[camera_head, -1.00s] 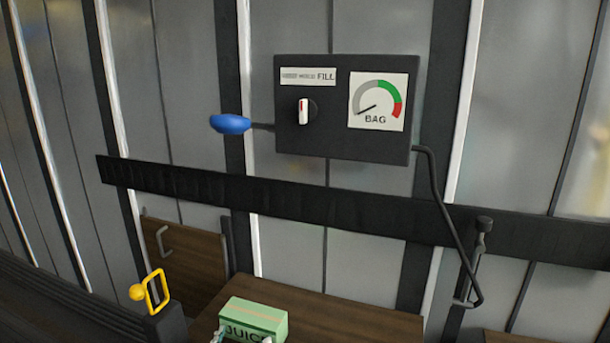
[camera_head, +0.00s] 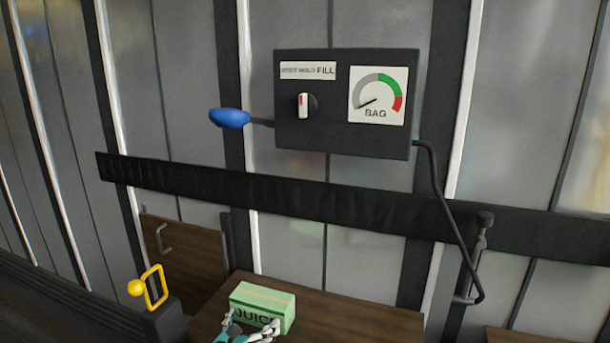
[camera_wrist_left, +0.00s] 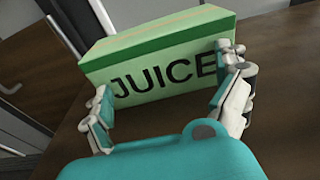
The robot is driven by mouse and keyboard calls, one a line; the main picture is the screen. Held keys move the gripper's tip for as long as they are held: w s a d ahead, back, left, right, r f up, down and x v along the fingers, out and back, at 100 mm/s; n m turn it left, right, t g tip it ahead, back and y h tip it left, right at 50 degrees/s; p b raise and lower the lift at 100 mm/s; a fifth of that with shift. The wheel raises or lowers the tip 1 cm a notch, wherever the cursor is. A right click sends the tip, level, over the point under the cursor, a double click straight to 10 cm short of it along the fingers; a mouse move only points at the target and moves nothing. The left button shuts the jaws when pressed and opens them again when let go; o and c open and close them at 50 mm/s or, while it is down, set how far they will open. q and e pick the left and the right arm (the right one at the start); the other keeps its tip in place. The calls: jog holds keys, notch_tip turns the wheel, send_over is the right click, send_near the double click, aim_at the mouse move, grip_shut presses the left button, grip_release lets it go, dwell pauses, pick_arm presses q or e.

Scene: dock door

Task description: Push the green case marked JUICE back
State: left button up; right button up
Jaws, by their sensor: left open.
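The green case (camera_head: 264,303) marked JUICE sits upright on a brown wooden surface (camera_head: 350,322) at the bottom of the head view. It also fills the middle of the left wrist view (camera_wrist_left: 165,62), its lettered face towards me. My left gripper (camera_head: 252,334) is at the near face of the case, at the bottom edge of the head view. In the left wrist view the gripper (camera_wrist_left: 168,103) is open, its fingers spread in front of the JUICE lettering. They look very close to the face; I cannot tell whether they touch. My right gripper is not in view.
A dark control box (camera_head: 345,103) with a gauge, a knob and a blue handle (camera_head: 230,118) hangs on the wall above. A black hose (camera_head: 447,210) hangs at the right. A yellow latch (camera_head: 150,288) stands at the left. The wooden surface right of the case is clear.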

pick_arm(q)
jog(key=shift+w+d, duration=0.25)
jog(key=shift+w, duration=0.4)
jog(key=shift+b+x, duration=0.6)
jog(key=shift+x, duration=0.2)
jog(key=shift+b+x, duration=0.6)
jog(key=shift+x, duration=0.4)
jog(key=shift+w+d+r, duration=0.15)
jog(key=shift+w, duration=0.3)
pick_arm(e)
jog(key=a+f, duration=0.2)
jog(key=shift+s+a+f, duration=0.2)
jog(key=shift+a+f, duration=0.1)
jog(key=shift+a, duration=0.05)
